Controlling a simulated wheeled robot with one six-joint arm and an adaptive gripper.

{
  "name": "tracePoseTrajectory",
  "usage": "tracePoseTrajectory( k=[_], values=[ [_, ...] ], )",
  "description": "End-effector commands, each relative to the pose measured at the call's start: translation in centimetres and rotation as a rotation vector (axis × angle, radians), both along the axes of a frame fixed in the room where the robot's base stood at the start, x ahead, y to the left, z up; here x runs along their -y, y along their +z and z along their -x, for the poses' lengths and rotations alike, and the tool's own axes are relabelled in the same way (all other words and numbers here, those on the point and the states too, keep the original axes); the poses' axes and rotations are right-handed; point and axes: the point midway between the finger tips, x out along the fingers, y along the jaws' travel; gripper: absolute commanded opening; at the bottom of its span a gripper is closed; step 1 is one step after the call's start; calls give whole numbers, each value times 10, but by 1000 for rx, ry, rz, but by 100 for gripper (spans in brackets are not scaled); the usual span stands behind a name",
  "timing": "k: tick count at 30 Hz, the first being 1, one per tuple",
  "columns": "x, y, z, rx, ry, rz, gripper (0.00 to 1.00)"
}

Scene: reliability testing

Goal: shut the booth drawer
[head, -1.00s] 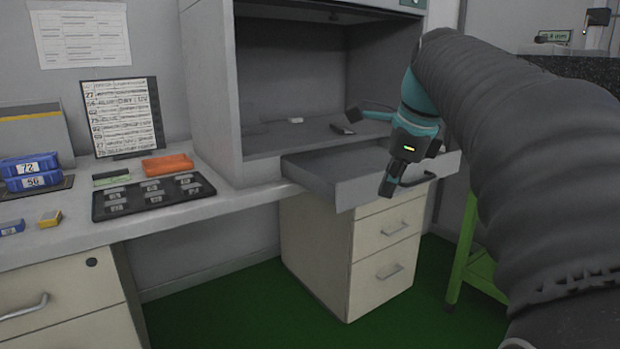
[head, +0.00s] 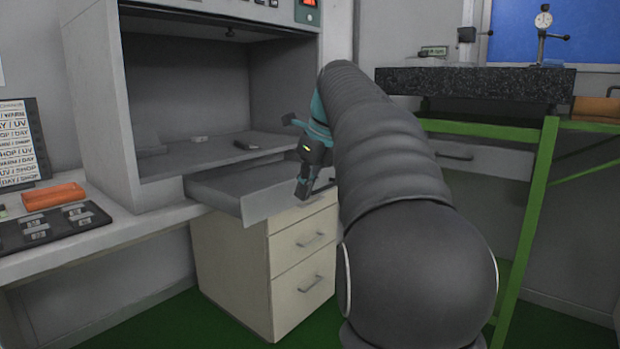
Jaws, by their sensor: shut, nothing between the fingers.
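The booth drawer (head: 228,190) is a shallow grey tray under the grey booth (head: 98,110), and it stands pulled out. Its front panel (head: 262,203) faces toward the lower right. My gripper (head: 303,191) is shut and empty, pointing down at the drawer's front panel. It covers the right part of the panel and the drawer's handle. I cannot tell whether the fingers touch the panel. The booth's inside is dark and open above the drawer.
A small dark object (head: 246,145) lies on the booth floor. A cream drawer cabinet (head: 290,262) stands below. On the left bench are an orange tray (head: 53,196) and a black tray (head: 45,228). A green-framed stand (head: 528,215) with a dark granite slab (head: 480,84) stands at right.

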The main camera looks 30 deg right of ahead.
Motion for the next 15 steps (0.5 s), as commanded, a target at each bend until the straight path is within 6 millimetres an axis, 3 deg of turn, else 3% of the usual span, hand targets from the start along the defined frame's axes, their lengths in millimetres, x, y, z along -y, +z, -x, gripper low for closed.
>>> tracePoseTrajectory(
  k=[4,9,15],
  values=[
    [-4,-28,-10,0,1,-1,0],
    [-12,-22,-34,1,3,1,0],
    [-16,-22,-44,0,1,0,0]
  ],
)
